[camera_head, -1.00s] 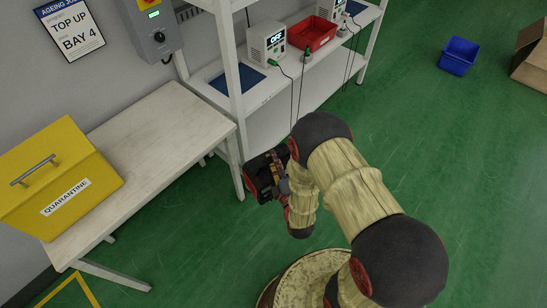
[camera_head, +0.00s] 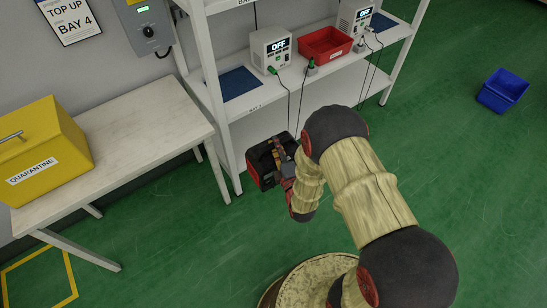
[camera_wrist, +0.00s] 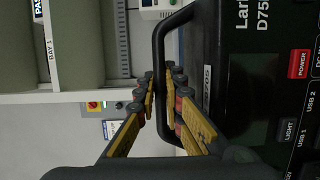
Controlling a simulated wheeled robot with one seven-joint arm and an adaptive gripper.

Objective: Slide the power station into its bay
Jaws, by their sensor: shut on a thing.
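The power station (camera_head: 262,168) is a black box with red corners, held off the floor in front of the shelf's left post. In the wrist view its dark front panel (camera_wrist: 262,90) shows turned on its side, with POWER and LIGHT buttons. My gripper (camera_wrist: 160,88) is shut on its black carry handle (camera_wrist: 159,45); the gripper also shows in the head view (camera_head: 287,165). The white shelf (camera_head: 300,88) carries a blue mat (camera_head: 236,84) at its left, with nothing standing on it. The power station is outside the shelf, lower than the mat.
White units reading OFF (camera_head: 271,50) and (camera_head: 352,17) and a red bin (camera_head: 325,44) stand on the shelf, with cables hanging down its front. A table (camera_head: 130,140) with a yellow quarantine box (camera_head: 42,150) is at left. A blue crate (camera_head: 502,90) lies on open green floor.

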